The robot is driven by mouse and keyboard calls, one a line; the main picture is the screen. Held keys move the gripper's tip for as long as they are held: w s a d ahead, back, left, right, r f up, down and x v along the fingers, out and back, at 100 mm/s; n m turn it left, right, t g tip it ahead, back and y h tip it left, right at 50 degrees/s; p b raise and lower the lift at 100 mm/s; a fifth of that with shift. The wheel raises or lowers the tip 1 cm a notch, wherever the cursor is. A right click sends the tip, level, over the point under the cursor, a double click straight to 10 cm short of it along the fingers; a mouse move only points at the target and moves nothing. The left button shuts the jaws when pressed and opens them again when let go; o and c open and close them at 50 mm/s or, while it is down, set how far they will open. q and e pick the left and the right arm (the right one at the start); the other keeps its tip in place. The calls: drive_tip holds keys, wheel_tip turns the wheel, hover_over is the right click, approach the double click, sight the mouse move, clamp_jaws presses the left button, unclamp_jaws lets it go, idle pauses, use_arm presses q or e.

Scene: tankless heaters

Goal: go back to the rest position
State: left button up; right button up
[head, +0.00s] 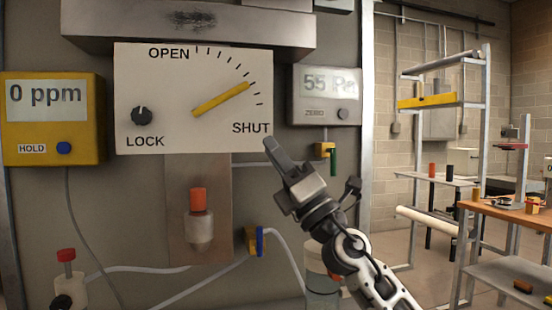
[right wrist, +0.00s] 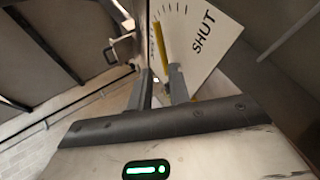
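My right gripper (head: 278,155) is in front of the panel, just below and right of the white dial plate (head: 150,75). In the right wrist view its two fingers (right wrist: 161,80) stand apart with nothing held between them. The yellow lever (head: 221,99) on the plate points up and right, between OPEN and SHUT. It shows beyond the fingertips in the right wrist view (right wrist: 161,45), and the fingers look apart from it. My left gripper is not in view.
A yellow 0 ppm meter (head: 52,120) is left of the plate, and a grey pressure gauge (head: 325,97) is right. Below are an orange-capped fitting (head: 199,200), a blue-handled valve (head: 259,241) and pipes. Shelving (head: 440,100) and an orange-topped workbench (head: 515,212) stand farther right.

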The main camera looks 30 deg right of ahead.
idle(0.3)
drive_tip(key=s+a+f+m+g+h+p, duration=0.1)
drive_tip(key=f+m+g+h, duration=0.15)
drive_tip(key=f+m, duration=0.55)
drive_tip(key=a+f+m+g+h, duration=0.1)
drive_tip(key=a+f+m+h, duration=0.3)
drive_tip(key=f, duration=0.9)
drive_tip(key=s+d+f+m+g+h+p, duration=0.1)
drive_tip(key=f+m+g+h, duration=0.1)
drive_tip(key=f+m, duration=0.65)
drive_tip(key=s+a+f+m+g, duration=0.4)
drive_tip(key=s+f, duration=0.6)
drive_tip(key=f, duration=0.1)
drive_tip(key=s+a+f+m+g+y, duration=0.1)
drive_tip(key=s+a+f+m+g, duration=0.3)
drive_tip(key=s+f, duration=0.6)
drive_tip(key=shift+s+f+m+p, duration=0.4)
drive_tip(key=shift+f+m, duration=0.35)
drive_tip(key=shift+f, duration=0.15)
drive_tip(key=shift+a+g, duration=0.1)
drive_tip(key=shift+g, duration=0.15)
